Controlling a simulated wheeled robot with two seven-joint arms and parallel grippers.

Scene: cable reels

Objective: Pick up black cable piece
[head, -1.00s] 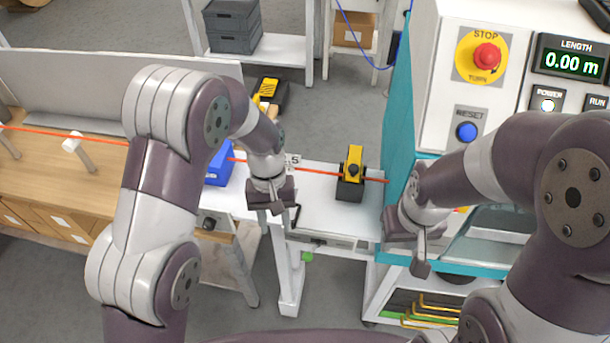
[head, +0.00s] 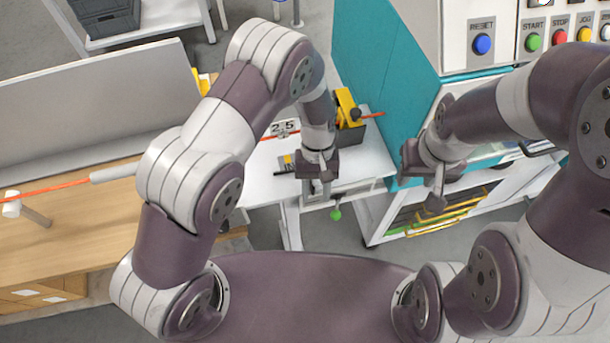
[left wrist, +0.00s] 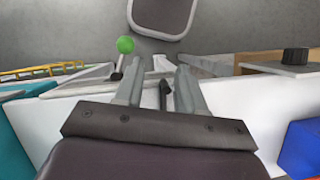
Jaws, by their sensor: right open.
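My left gripper (head: 318,190) is over the front edge of the white bench (head: 262,188), fingers pointing down. In the left wrist view its two fingers (left wrist: 158,88) are apart. A short dark rod-like piece (left wrist: 165,94) shows between them; I cannot tell if it is the black cable piece or a bench handle, or whether the fingers touch it. My right gripper (head: 437,188) is open in front of the teal machine, apart from the bench.
A yellow and black clamp (head: 347,112) stands behind my left gripper, with an orange cable (head: 372,115) running toward the teal machine (head: 385,60). A green knob (head: 336,214) hangs at the bench front. A blue box (left wrist: 302,148) shows in the left wrist view.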

